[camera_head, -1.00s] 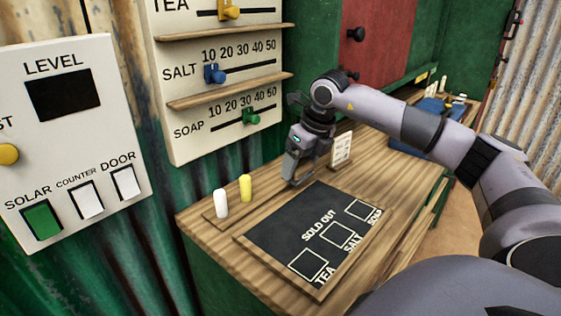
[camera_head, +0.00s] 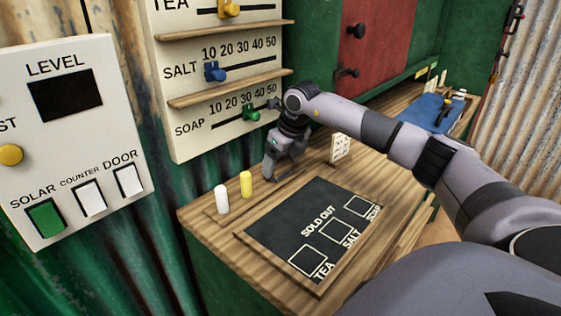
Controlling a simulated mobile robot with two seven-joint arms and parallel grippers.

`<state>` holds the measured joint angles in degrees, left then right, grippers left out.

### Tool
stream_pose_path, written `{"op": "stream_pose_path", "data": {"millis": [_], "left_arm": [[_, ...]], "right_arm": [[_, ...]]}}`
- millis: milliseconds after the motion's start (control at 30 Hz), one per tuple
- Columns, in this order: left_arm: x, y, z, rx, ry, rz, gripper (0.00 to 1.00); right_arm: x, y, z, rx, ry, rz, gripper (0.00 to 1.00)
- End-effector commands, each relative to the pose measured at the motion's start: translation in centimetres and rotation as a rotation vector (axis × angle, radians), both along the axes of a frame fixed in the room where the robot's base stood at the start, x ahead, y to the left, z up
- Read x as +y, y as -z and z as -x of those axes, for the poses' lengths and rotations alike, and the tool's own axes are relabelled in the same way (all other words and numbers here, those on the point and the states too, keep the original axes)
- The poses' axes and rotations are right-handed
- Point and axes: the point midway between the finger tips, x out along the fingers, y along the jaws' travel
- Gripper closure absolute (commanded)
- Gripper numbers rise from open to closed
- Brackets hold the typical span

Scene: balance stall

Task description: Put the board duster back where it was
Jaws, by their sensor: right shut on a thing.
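My right gripper (camera_head: 271,175) is low over the back of the wooden counter, just right of the yellow chalk. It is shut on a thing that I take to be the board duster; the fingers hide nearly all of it. I cannot tell whether it touches the counter. The white chalk (camera_head: 221,199) and yellow chalk (camera_head: 246,184) stand upright on a thin wooden strip behind the blackboard. The blackboard (camera_head: 285,231) reads SOLD OUT, with empty boxes for TEA, SALT and SOAP. My left gripper is not in view.
The slider panel (camera_head: 190,135) hangs behind the gripper, close to my wrist. A small white card (camera_head: 340,148) stands right of the gripper. A blue mat (camera_head: 425,112) with small items lies at the counter's far end. The switch panel (camera_head: 107,150) is at left.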

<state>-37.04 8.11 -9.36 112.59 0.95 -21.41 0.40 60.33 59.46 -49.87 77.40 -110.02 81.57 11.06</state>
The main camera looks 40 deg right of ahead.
Motion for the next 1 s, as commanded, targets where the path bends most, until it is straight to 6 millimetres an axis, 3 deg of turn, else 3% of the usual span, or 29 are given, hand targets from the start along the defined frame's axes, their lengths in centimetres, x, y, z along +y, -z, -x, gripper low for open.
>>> {"op": "stream_pose_path", "data": {"millis": [167, 200, 267, 500, 667, 867, 1000], "left_arm": [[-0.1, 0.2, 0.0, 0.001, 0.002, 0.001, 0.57], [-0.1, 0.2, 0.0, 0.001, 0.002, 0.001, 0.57], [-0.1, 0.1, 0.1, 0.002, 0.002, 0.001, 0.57], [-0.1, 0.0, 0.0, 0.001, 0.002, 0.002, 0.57], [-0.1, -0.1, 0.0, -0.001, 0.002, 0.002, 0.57], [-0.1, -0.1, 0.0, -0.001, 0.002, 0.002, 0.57], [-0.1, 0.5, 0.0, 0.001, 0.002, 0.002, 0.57]], "right_arm": [[0.0, 0.3, 0.0, 0.0, 0.0, 0.0, 0.74], [0.0, 0.3, 0.0, -0.001, 0.0, 0.0, 0.19], [0.0, 0.2, 0.0, 0.0, 0.0, 0.0, 0.0], [0.0, 0.1, 0.0, 0.0, 0.0, 0.0, 0.0], [0.0, -1.1, 0.3, -0.004, -0.001, -0.001, 0.0], [-0.1, -5.2, 1.6, -0.007, 0.0, 0.001, 0.0], [-0.4, -4.6, 3.9, -0.001, 0.001, 0.003, 0.0]]}}
